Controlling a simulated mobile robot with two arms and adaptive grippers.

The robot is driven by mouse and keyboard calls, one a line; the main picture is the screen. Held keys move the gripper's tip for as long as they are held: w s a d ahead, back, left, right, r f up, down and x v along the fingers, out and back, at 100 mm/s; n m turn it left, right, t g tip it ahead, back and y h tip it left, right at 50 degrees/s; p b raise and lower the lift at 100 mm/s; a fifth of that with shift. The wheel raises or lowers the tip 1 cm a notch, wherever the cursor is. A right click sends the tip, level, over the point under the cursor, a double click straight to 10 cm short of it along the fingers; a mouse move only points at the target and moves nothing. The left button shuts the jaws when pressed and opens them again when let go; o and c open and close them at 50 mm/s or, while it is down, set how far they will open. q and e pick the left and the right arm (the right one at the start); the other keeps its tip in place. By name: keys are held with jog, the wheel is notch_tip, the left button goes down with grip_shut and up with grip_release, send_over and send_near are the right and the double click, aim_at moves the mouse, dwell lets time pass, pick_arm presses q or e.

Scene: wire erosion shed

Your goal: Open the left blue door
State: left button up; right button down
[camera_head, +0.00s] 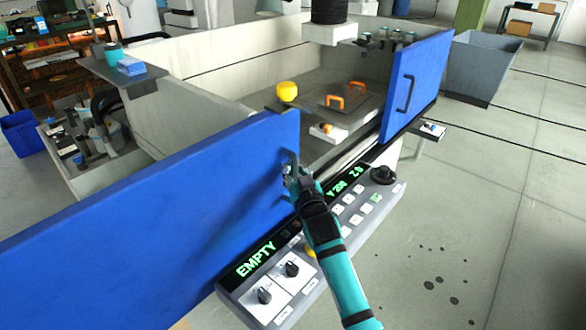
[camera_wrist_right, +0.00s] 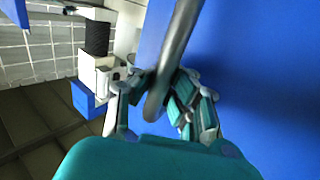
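The left blue door (camera_head: 150,215) is a long blue panel that runs from the lower left to the middle of the head view. Its grey bar handle (camera_head: 291,158) is near its right edge. My right gripper (camera_head: 294,172) is at this handle. In the right wrist view the handle (camera_wrist_right: 180,40) passes between the fingers of my right gripper (camera_wrist_right: 160,92), which are closed in around it. The blue door surface (camera_wrist_right: 265,70) fills the right side there. A wide gap lies between this door and the right blue door (camera_head: 418,82). My left gripper is not in view.
Through the gap I see a machine tank with a plate bearing orange handles (camera_head: 346,97) and a yellow knob (camera_head: 287,91). A control panel (camera_head: 330,225) reading EMPTY runs below the doors, under my right arm. A grey bin (camera_head: 482,62) stands at right.

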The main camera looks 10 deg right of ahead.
jog(key=shift+d+f, duration=0.3)
jog(key=shift+f, duration=0.05)
jog(key=c, duration=1.2)
grip_release()
jog(key=shift+s+d+r, duration=0.2)
jog(key=shift+d+r, duration=0.05)
jog(key=shift+c, duration=0.2)
jog(key=shift+w+a, duration=0.1)
jog(key=shift+a, duration=0.05)
jog(key=s, duration=1.2)
jog(key=shift+d, duration=0.45)
